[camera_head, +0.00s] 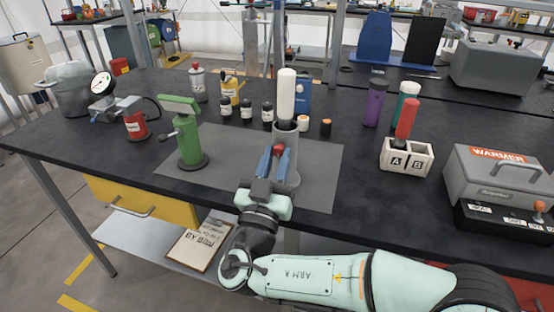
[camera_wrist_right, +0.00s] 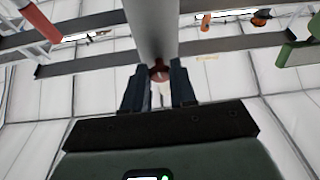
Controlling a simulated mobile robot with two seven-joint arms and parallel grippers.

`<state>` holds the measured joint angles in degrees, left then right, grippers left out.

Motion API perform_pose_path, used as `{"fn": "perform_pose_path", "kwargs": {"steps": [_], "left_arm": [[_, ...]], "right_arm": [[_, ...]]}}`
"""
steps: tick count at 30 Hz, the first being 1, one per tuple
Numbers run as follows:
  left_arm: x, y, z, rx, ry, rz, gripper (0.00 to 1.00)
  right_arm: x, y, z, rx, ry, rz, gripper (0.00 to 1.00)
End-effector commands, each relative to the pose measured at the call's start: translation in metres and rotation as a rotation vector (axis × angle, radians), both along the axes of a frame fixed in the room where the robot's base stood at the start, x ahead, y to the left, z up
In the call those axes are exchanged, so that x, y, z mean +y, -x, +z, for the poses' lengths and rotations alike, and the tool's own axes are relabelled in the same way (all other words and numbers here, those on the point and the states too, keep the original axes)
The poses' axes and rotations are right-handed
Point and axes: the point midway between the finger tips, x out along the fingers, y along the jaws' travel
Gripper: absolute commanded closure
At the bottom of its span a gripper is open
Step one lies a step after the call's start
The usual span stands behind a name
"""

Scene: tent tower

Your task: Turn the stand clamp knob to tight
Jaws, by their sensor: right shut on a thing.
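The stand (camera_head: 287,132) is a grey upright cylinder on a grey mat, with a white cylinder (camera_head: 287,92) standing out of its top. The stand's clamp knob (camera_head: 279,149) is small and red and sits on the side facing me. My right gripper (camera_head: 276,160) reaches up from the front with its blue fingers closed around the knob. In the right wrist view, the reddish knob (camera_wrist_right: 159,73) shows between the two dark fingertips (camera_wrist_right: 160,86). The fingers partly hide the knob, and its turn position cannot be read. My left gripper is not in view.
A green stand (camera_head: 190,142) stands left on the mat (camera_head: 318,178). A white A/B block (camera_head: 406,160) holds a red cylinder, right. A grey warmer (camera_head: 497,178) is farther right.

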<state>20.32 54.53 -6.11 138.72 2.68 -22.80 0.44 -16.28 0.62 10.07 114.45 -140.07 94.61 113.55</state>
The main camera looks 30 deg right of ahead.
Motion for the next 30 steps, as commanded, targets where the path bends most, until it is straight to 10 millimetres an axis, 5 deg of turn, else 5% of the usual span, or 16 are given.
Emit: {"fn": "perform_pose_path", "kwargs": {"steps": [21, 22, 23, 30], "left_arm": [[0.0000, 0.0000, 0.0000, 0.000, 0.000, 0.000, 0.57], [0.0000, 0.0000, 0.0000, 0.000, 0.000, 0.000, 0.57], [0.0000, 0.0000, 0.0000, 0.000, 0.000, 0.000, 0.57], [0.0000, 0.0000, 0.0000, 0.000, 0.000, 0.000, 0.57]], "right_arm": [[-0.0005, -0.0010, -0.0032, -0.045, -0.049, -0.003, 1.00], [-0.0006, -0.0011, -0.0030, -0.045, -0.049, -0.003, 0.64], [-0.0005, -0.0010, -0.0028, -0.046, -0.049, -0.003, 0.54], [0.0000, -0.0008, -0.0013, -0.050, -0.048, -0.002, 0.50]]}}
